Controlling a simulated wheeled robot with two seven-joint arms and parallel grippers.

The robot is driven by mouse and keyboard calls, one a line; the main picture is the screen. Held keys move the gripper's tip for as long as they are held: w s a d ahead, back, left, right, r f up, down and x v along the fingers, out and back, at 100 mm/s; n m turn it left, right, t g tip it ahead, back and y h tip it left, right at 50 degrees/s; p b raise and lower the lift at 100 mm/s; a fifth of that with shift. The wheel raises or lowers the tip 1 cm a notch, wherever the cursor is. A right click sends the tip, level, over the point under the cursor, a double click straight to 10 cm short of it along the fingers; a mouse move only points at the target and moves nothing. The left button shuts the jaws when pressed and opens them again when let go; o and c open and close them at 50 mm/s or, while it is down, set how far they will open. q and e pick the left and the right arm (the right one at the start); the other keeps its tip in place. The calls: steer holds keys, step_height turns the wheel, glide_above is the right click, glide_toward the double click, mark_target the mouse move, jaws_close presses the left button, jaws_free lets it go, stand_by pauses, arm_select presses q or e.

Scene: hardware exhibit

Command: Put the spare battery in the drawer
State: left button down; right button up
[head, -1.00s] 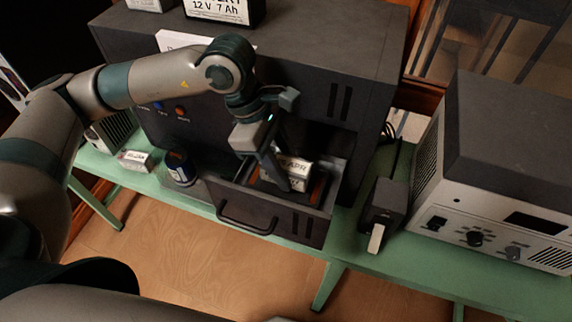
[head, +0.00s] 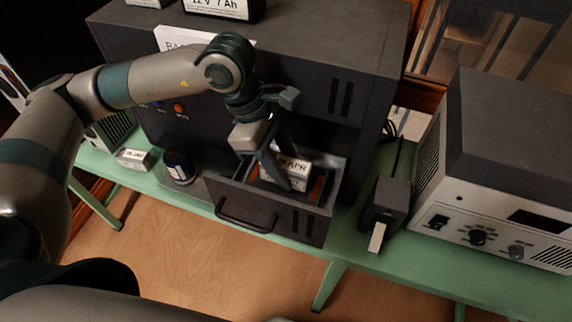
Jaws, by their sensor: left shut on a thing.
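The open drawer (head: 268,222) juts out from the dark cabinet. My left gripper (head: 279,174) reaches down into it, shut on a small block with a white label (head: 294,167) ending in "APR". The block is at or just above the drawer floor; I cannot tell whether it touches. The fingers hide part of it. I cannot tell for sure that this block is the spare battery. A black box labelled "12 V 7 Ah" (head: 222,8) stands on the cabinet, cut by the top edge. My right gripper is not in view.
A dark device with a pale tab (head: 386,206) and a large instrument (head: 500,170) stand to the right.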

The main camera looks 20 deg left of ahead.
arm_select(q)
steer(key=c, duration=1.1)
jaws_free()
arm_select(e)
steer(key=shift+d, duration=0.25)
arm_select(q)
steer(key=b+v, duration=0.2)
steer(key=v, duration=0.4)
steer(key=shift+b+v, duration=1.15)
steer(key=shift+v, duration=4.55)
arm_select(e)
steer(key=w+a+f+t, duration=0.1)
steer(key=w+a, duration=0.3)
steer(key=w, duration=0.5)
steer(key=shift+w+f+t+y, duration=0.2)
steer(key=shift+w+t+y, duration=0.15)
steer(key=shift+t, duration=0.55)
